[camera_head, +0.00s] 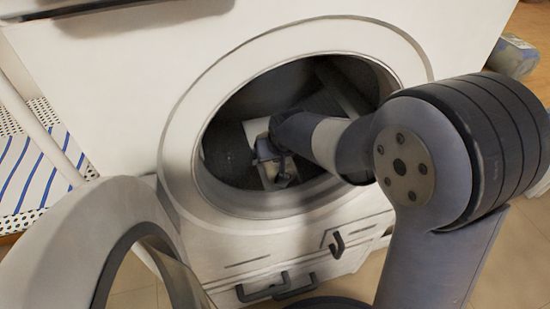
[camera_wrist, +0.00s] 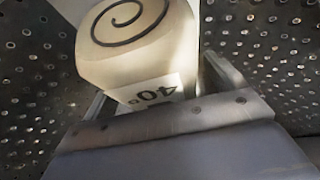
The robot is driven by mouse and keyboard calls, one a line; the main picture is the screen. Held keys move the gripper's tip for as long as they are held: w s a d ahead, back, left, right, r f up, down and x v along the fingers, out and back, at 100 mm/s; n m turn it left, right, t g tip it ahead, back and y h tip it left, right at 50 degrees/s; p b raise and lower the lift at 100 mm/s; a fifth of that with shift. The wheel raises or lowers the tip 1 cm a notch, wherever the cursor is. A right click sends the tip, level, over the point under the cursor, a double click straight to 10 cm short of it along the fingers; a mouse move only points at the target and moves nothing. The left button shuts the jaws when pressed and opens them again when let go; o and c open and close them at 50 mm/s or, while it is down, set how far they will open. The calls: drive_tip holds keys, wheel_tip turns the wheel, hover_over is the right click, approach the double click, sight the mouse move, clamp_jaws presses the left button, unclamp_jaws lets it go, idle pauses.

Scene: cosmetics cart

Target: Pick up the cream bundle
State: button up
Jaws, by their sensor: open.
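The cream bundle (camera_wrist: 140,50) is a pale, rounded block with a dark spiral on its end and a white label reading "40". It fills the top middle of the wrist view, inside the perforated drum. My gripper (camera_wrist: 155,88) is open, with one finger beside the bundle's left side and the other beside its right. Whether either finger touches it I cannot tell. In the head view my gripper (camera_head: 272,158) reaches through the round door opening into the drum. Pale patches show around it there, but the bundle is not clear in that view.
The drum's perforated metal wall (camera_wrist: 265,50) lies on both sides of my gripper. The washer's round rim (camera_head: 180,135) surrounds my arm. The open door (camera_head: 85,235) hangs at the lower left. A striped cloth (camera_head: 35,170) lies at the left.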

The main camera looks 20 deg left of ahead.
drive_tip(key=shift+c, duration=0.2)
drive_tip(key=c, duration=1.1)
drive_tip(key=shift+r, duration=0.15)
